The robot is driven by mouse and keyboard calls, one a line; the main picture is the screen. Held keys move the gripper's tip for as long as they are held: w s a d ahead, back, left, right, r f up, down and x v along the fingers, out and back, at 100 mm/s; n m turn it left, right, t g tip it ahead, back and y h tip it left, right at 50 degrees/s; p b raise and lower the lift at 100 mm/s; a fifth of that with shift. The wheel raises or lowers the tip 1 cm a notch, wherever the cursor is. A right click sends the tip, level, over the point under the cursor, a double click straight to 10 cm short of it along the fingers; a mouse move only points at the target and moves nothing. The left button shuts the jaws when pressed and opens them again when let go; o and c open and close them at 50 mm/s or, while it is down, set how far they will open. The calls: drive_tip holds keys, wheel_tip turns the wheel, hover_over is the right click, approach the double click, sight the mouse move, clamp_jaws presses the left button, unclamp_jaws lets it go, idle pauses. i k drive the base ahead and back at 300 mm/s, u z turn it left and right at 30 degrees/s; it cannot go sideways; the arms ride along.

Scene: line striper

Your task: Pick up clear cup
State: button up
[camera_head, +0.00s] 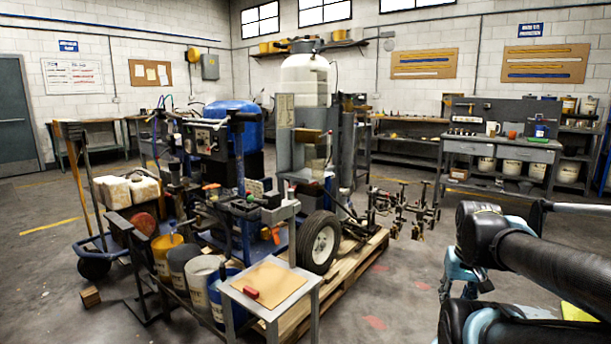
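I cannot make out a clear cup with certainty. On the grey workbench (540,155) at the back right stand a pale cup or mug (492,128), a small orange-red cup-like thing (512,135) and a green and blue item (540,130). They are too small to tell whether any is clear. My arm, black with pale blue parts, fills the lower right of the head view, well in front of that bench. My gripper's fingers do not show.
A large striping machine with a white tank (305,80) and wheel (320,242) stands on a wooden pallet (345,275) in the middle. A small metal table (295,304) with a red block (251,293) is in front.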

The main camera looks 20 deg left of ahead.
sight(318, 165)
drive_tip(key=u, duration=0.05)
drive_tip(key=i, duration=1)
drive_tip(key=z, duration=0.05)
